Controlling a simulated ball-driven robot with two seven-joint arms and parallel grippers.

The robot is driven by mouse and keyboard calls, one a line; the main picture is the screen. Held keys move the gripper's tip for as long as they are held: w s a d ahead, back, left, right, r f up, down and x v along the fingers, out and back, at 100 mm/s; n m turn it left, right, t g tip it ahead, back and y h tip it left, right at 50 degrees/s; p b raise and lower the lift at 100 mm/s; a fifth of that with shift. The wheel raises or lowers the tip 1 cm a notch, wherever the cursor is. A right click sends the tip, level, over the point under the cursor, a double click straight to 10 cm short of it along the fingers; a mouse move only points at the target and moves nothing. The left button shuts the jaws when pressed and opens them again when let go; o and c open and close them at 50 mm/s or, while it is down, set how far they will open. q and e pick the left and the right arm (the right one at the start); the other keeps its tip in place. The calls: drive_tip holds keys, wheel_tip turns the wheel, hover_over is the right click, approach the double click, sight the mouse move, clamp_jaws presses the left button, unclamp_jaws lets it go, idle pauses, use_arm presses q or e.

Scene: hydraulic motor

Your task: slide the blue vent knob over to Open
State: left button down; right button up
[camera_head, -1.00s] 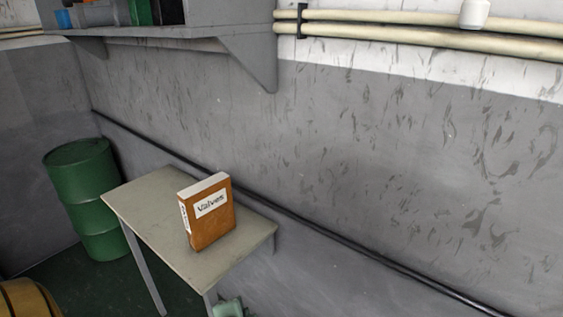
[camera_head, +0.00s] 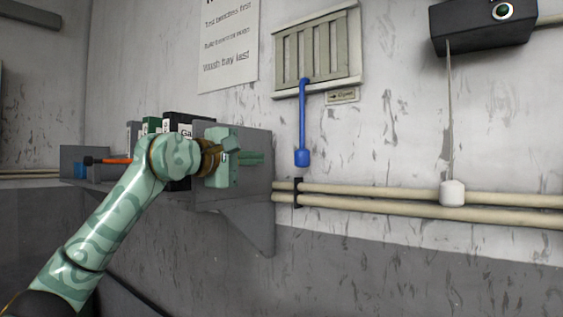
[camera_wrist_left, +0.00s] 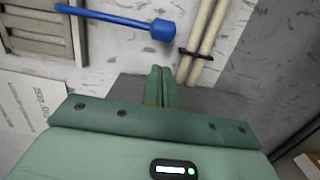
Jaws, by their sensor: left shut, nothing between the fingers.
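The blue vent knob (camera_head: 302,157) hangs at the lower end of a blue rod, below a slatted vent (camera_head: 317,48) on the wall. A small sign (camera_head: 342,96) with an arrow is beside the rod, under the vent; its word is too small to read surely. My left gripper (camera_head: 262,158) is shut and empty, to the left of the knob and apart from it. In the left wrist view the knob (camera_wrist_left: 162,30) is above the shut fingers (camera_wrist_left: 161,88), and the vent (camera_wrist_left: 38,25) is at the top left. My right gripper is not in view.
A grey shelf (camera_head: 262,215) with binders (camera_head: 178,122) and an orange-handled tool (camera_head: 112,160) is behind and below my left arm. Cream pipes (camera_head: 390,198) run along the wall below the knob. A white weight (camera_head: 452,192) hangs from a dark box (camera_head: 482,27) at the right.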

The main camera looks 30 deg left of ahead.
use_arm(q)
drive_tip(key=shift+a+r+y, duration=0.15)
drive_tip(key=shift+a+y, duration=0.1)
drive_tip(key=shift+y, duration=0.05)
drive_tip(key=shift+w, duration=0.15)
drive_tip(key=w+d+p, duration=0.1)
drive_tip(key=w+p, duration=0.2)
drive_tip(key=w, duration=0.6)
drive_tip(key=shift+w+d, duration=0.35)
drive_tip(key=shift+d, duration=0.05)
